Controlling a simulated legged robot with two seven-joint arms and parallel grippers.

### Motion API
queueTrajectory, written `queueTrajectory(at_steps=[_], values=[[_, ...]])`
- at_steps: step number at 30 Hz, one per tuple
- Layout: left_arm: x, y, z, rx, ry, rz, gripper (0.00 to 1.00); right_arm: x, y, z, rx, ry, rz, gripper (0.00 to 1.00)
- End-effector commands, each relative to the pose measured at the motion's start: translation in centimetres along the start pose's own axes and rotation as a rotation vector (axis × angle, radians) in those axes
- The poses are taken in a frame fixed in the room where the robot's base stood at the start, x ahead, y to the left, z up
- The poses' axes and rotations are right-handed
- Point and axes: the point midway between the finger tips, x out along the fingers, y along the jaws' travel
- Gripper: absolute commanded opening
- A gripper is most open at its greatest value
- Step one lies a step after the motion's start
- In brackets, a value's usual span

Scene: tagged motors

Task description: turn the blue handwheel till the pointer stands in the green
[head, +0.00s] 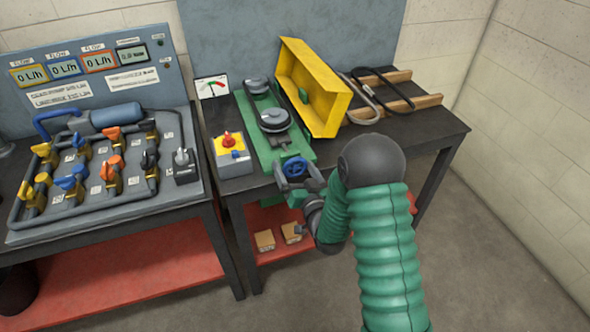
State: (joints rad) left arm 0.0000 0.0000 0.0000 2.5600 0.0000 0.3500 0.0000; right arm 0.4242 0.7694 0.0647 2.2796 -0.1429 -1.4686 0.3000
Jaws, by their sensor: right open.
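The blue handwheel (295,167) sits at the front end of a green machine base (262,130) near the table's front edge. My right gripper (293,172) is open, with its fingers around or just in front of the handwheel; I cannot tell whether they touch it. My right arm in its green sleeve comes in from the lower right. The gauge (211,87) with the pointer stands at the back left of this table. It has a white face with green and red parts, but it is too small to read the pointer exactly. My left gripper is not in view.
A yellow guard (313,87) stands open beside the pulleys. A grey box with a red knob (229,150) is left of the green base. Belts (385,90) lie on wooden strips at the right. A pipe panel (100,170) fills the left table.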

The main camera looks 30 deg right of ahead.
Motion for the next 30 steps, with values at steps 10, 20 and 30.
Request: queueTrajectory(at_steps=[10,20,30], values=[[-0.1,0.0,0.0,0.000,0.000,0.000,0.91,-4.0,0.1,0.1,0.001,-0.003,0.001,0.91],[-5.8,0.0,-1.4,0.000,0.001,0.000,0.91,-10.8,-0.3,-1.0,0.002,-0.008,0.003,0.91],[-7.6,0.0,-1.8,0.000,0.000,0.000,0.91,-14.1,0.2,-0.3,0.009,0.001,0.010,0.91]])
